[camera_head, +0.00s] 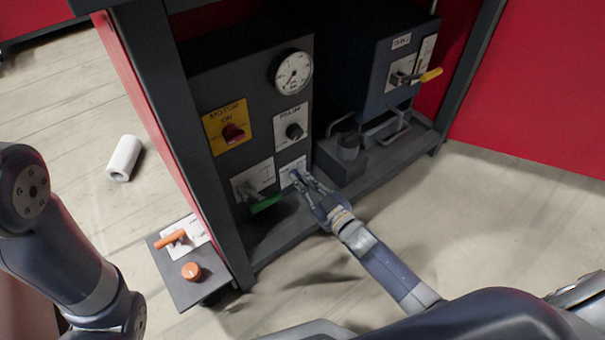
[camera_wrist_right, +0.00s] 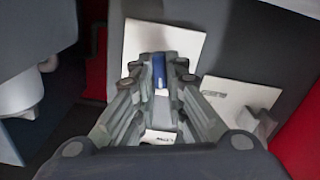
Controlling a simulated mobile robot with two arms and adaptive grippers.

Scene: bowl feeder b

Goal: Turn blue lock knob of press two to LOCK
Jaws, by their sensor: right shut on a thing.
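The blue lock knob (camera_wrist_right: 159,70) sits on a white plate (camera_wrist_right: 190,42) and shows between my right fingers in the right wrist view. In the head view its plate (camera_head: 288,168) is at the lower right of the dark panel, and the knob is mostly hidden by my fingers. My right gripper (camera_head: 300,180) is shut on the knob; it also shows in the right wrist view (camera_wrist_right: 159,80). The plate's lettering cannot be read, so I cannot tell the knob's setting. My left arm shows at the left of the head view, but its gripper is outside the picture.
A green-handled lever (camera_head: 265,203) is close left of the knob. A yellow-handled lever (camera_head: 430,75) is on the box at right. The floor at right is clear.

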